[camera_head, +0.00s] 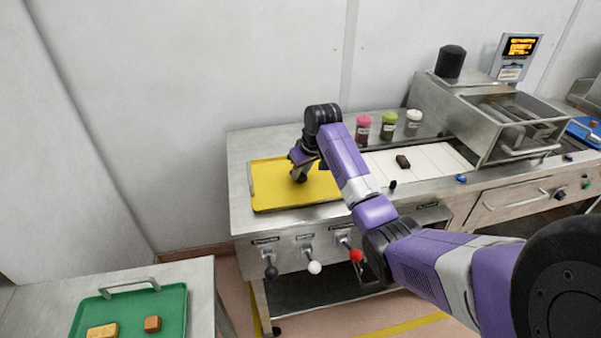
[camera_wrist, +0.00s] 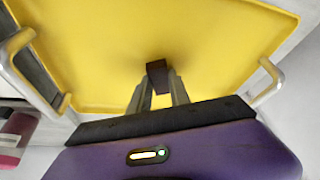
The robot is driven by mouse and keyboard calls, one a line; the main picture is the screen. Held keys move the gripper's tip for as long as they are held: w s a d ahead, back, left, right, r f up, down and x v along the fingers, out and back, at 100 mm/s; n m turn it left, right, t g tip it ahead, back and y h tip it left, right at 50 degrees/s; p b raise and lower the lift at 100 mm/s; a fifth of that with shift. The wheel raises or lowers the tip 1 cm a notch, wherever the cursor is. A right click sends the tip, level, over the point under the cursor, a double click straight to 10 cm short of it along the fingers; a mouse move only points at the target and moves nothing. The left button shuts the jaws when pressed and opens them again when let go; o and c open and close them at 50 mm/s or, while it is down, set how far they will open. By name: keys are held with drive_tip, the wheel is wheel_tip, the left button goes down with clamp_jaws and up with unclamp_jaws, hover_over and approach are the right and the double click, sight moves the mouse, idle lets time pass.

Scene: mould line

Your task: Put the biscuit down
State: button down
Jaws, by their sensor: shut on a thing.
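My gripper (camera_head: 299,176) is over the yellow tray (camera_head: 268,172) on the steel counter. In the wrist view my gripper (camera_wrist: 158,88) is shut on a small dark brown biscuit (camera_wrist: 157,74), held between the fingertips. The yellow tray (camera_wrist: 90,50) fills most of the wrist view behind it. I cannot tell whether the biscuit touches the tray. In the head view the gripper and wrist mostly hide the biscuit.
A dark brown piece (camera_head: 403,161) lies on the white strip (camera_head: 430,160) to the right. Three jars, one of them pink-lidded (camera_head: 363,127), stand behind it. A steel machine (camera_head: 490,120) is further right. A green tray (camera_head: 130,312) with two tan pieces sits front left. The yellow tray looks otherwise empty.

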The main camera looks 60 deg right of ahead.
drive_tip(key=shift+f, duration=0.35)
drive_tip(key=shift+f, duration=0.1)
drive_tip(key=c, duration=1.2)
unclamp_jaws()
drive_tip(key=v, duration=1.2)
drive_tip(key=shift+b, duration=0.45)
